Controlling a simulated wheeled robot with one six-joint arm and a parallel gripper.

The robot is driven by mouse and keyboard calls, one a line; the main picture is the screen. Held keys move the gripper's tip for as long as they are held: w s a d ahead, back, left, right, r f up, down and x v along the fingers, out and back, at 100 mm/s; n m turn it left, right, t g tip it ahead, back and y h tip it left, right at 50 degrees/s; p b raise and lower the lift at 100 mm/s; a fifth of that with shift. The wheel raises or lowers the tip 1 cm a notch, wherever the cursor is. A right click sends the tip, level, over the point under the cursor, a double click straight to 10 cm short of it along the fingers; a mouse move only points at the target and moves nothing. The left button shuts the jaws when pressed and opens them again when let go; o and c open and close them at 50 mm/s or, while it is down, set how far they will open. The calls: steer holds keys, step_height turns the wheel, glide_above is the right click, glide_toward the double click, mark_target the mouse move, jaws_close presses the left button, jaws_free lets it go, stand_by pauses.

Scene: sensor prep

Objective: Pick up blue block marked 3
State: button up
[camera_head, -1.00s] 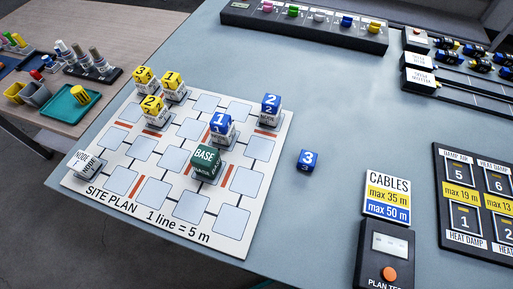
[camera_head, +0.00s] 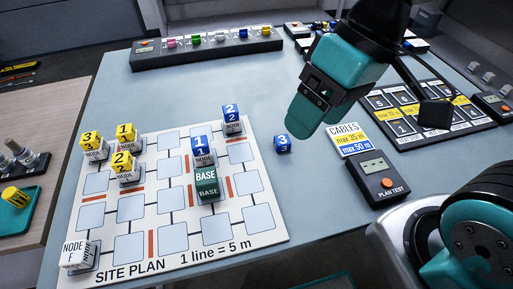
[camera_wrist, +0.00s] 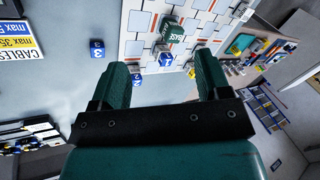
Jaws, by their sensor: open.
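The blue block marked 3 (camera_head: 283,144) sits on the bare table, just right of the site plan board in the head view. In the wrist view the same block (camera_wrist: 97,48) is at upper left, outside the fingers and apart from them. My gripper (camera_wrist: 165,75) is open, with nothing between its teal fingers. In the head view my gripper (camera_head: 303,117) hangs above the table, to the right of the block.
The site plan board (camera_head: 218,227) carries blue blocks 1 (camera_head: 200,146) and 2 (camera_head: 231,111), several yellow blocks and a green base block (camera_head: 206,183). A cables sign (camera_head: 348,140) and plan tester (camera_head: 378,178) stand right of the block. Bare table lies behind it.

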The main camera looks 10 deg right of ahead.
steer(key=w+d+f+m+g+y, duration=0.1)
steer(key=w+d+f+m+y, duration=0.2)
steer(key=w+m, duration=0.35)
steer(key=w+d+f+m+g+y, duration=0.1)
steer(key=w+d+f+m, duration=0.35)
steer(key=w, duration=0.25)
steer(key=w+d+f+m+t+y, duration=0.1)
steer(key=d+f+m, duration=0.2)
steer(key=d+m, duration=0.1)
steer(key=w+d+f+m+y+b, duration=0.1)
steer(key=d+f+m+y, duration=0.1)
steer(key=d+f+m, duration=0.2)
steer(key=w+d+f+m+t+y, duration=0.1)
steer(key=d+f+m+y, duration=0.1)
steer(key=d+f+m, duration=0.2)
steer(key=shift+w+d+f+m+t, duration=0.1)
steer(key=shift+w+d+m+t, duration=0.1)
steer(key=shift+m+t, duration=0.1)
steer(key=shift+a+f, duration=0.2)
steer(key=shift+f, duration=0.05)
glide_toward(286, 139)
steer(key=x, duration=0.5)
steer(key=p+x, duration=0.1)
steer(key=x, duration=0.4)
